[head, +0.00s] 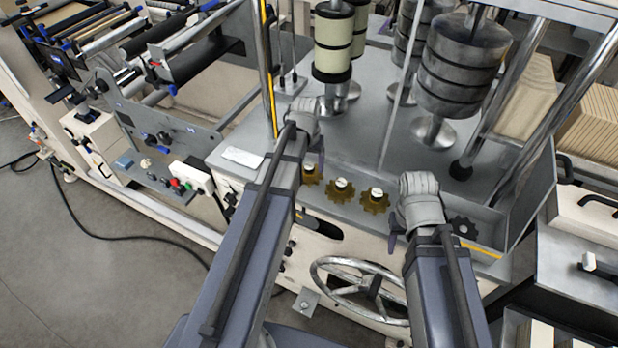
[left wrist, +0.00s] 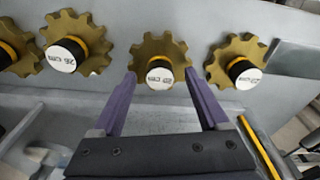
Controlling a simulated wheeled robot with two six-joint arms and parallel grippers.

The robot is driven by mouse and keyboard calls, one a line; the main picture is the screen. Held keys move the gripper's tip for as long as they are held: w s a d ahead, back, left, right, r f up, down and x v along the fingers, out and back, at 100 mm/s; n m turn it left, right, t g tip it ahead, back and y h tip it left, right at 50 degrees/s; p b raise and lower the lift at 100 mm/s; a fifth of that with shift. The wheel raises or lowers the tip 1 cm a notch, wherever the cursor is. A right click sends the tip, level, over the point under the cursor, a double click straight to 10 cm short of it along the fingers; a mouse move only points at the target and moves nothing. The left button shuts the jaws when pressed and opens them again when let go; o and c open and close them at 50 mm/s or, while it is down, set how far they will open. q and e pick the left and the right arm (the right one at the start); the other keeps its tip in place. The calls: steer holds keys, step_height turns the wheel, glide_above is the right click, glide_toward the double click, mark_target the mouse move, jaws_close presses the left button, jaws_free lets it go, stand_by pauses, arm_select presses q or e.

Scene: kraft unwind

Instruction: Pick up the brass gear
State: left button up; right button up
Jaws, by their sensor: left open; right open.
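Several brass gears stand in a row on the grey machine deck. In the head view, one brass gear (head: 310,176) is partly hidden by my left arm, with a middle one (head: 343,194) and a right one (head: 375,203) beside it. In the left wrist view, my open left gripper (left wrist: 159,74) points at a brass gear (left wrist: 160,48) with a white labelled cap, which shows between the fingertips. Contact cannot be told. Other brass gears (left wrist: 75,28) (left wrist: 232,50) flank it. My right gripper (head: 393,243) is mostly hidden by its arm; a purple finger shows.
A dark gear (head: 465,228) sits right of my right wrist. A handwheel (head: 360,290) is on the front below. Rollers (head: 465,65) and upright posts stand behind the gears. A white card (head: 243,157) lies on the deck at left.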

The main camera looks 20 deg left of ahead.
arm_select(q)
jaws_close()
stand_by(0.6)
stand_by(0.3)
